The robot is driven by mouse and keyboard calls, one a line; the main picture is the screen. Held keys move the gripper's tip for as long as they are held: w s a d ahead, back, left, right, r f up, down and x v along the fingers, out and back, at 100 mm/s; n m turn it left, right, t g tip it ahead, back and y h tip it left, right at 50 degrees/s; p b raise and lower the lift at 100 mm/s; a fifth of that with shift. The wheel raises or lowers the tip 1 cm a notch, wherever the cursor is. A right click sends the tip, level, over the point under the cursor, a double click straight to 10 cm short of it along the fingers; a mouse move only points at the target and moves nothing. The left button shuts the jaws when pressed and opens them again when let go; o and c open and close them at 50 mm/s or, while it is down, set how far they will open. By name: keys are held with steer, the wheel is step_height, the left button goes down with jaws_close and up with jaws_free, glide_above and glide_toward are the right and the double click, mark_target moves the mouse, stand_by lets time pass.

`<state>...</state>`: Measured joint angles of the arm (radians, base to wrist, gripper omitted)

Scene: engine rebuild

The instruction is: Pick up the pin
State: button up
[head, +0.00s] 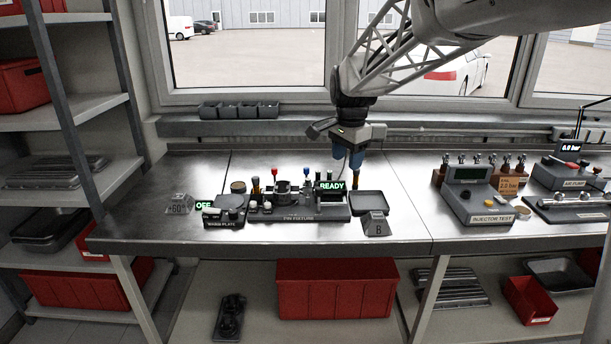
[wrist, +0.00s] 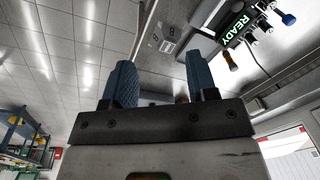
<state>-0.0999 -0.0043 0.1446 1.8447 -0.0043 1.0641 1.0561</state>
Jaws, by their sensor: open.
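The pin fixture (head: 297,217) stands on the steel bench, with a metal ring-shaped part (head: 283,190) and several coloured knobs on it. A green READY display (head: 331,186) sits at its right end and shows in the wrist view too (wrist: 236,28). I cannot make out the pin for certain in either view. My gripper (head: 350,158), with blue fingers, hangs above and behind the right end of the fixture. In the wrist view my gripper (wrist: 162,80) has its fingers apart; a small brownish thing shows between them, too hidden to name.
A dark tray (head: 369,204) and a block marked B (head: 376,225) lie right of the fixture. A warm plate (head: 224,216) with an OFF display stands left. The injector tester (head: 478,203) is farther right. Bare bench lies between the tray and the tester.

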steer(key=w+a+f+m, duration=0.2)
steer(key=w, duration=0.4)
steer(key=w+a+f+m, duration=0.1)
steer(key=w+a+f, duration=0.1)
steer(key=w, duration=0.5)
steer(key=m+g, duration=0.1)
steer(key=m, duration=0.3)
glide_above(308, 179)
steer(key=f, duration=0.7)
steer(key=shift+w+f, duration=0.15)
steer(key=shift+w, duration=0.05)
steer(key=shift+f, duration=1.3)
steer(key=shift+s+f, duration=0.1)
steer(key=shift+f, duration=2.5)
